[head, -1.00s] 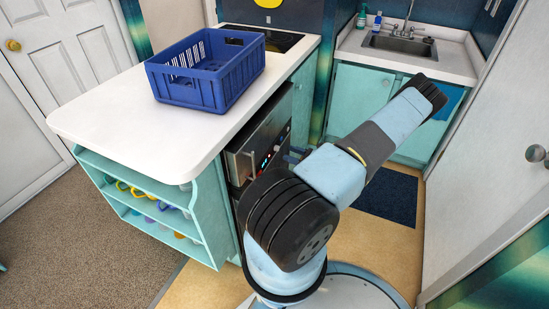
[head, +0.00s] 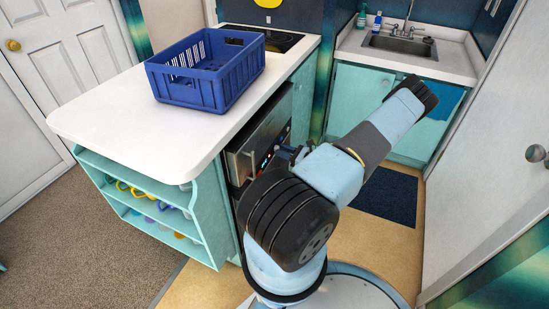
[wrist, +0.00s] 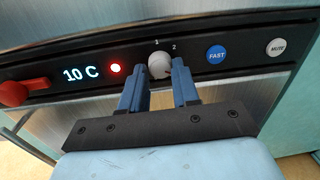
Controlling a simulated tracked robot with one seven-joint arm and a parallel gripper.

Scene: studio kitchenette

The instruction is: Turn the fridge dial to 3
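The fridge dial (wrist: 160,64) is a small pale round knob on the dark control strip, in the upper middle of the wrist view. The marks 1 and 2 show above it; no 3 is visible, and the right finger covers the area to the dial's lower right. My gripper (wrist: 160,74) has one blue finger on each side of the dial, with the tips against its edges. Its pointer is too small to read surely. In the head view my gripper (head: 290,153) is at the appliance front (head: 258,150), partly hidden by my arm.
The strip also carries a 10 C display (wrist: 80,74), a lit red light (wrist: 116,68), a red handle-like part (wrist: 22,92), a blue FAST button (wrist: 216,55) and a white MUTE button (wrist: 275,47). A blue crate (head: 190,95) stands on the white counter (head: 110,125).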

